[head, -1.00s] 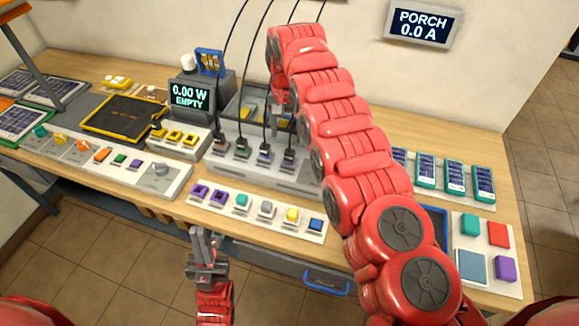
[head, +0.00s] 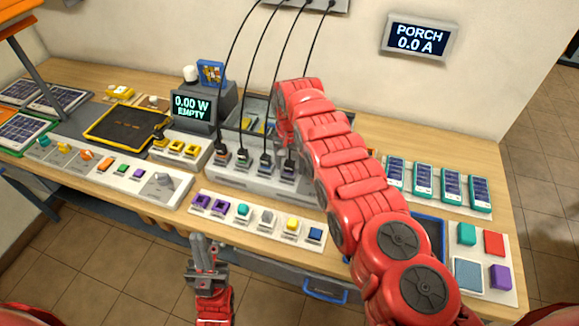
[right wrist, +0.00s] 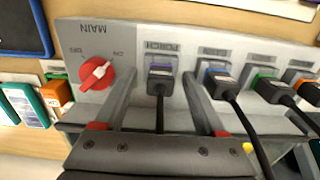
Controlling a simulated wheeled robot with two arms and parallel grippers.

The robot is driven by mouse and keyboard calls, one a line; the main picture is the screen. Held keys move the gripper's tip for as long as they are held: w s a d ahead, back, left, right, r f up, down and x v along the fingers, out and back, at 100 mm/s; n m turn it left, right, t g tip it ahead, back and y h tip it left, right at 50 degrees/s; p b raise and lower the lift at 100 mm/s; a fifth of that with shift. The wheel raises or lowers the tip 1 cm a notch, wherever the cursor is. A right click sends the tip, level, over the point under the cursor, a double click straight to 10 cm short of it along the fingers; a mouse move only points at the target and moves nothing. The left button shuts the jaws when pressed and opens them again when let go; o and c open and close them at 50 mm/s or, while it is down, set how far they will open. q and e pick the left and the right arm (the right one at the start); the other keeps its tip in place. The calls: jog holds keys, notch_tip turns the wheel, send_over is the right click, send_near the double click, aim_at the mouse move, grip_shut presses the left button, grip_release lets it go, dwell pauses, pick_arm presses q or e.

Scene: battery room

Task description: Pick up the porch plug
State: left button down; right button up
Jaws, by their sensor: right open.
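The porch plug (right wrist: 160,82) is a black plug with a purple band, seated in the socket labelled PORCH in the right wrist view. In the head view it is the rightmost of the plugs (head: 288,167) on the grey power strip (head: 228,179). My right gripper (right wrist: 160,88) is open, with one finger on each side of the porch plug and a gap on both sides. In the head view my right arm hides this gripper. My left gripper (head: 202,250) hangs in front of the table edge, away from the plugs; its finger gap is unclear.
Beside the porch plug are a red MAIN knob (right wrist: 96,74) and a blue-banded plug (right wrist: 221,82). Black cables rise from the plugs to the wall. A row of coloured buttons (head: 267,218) lies in front of the strip. A wall display (head: 417,37) reads PORCH 0.0 A.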

grip_shut()
jog(key=shift+r, duration=0.15)
dwell(0.4)
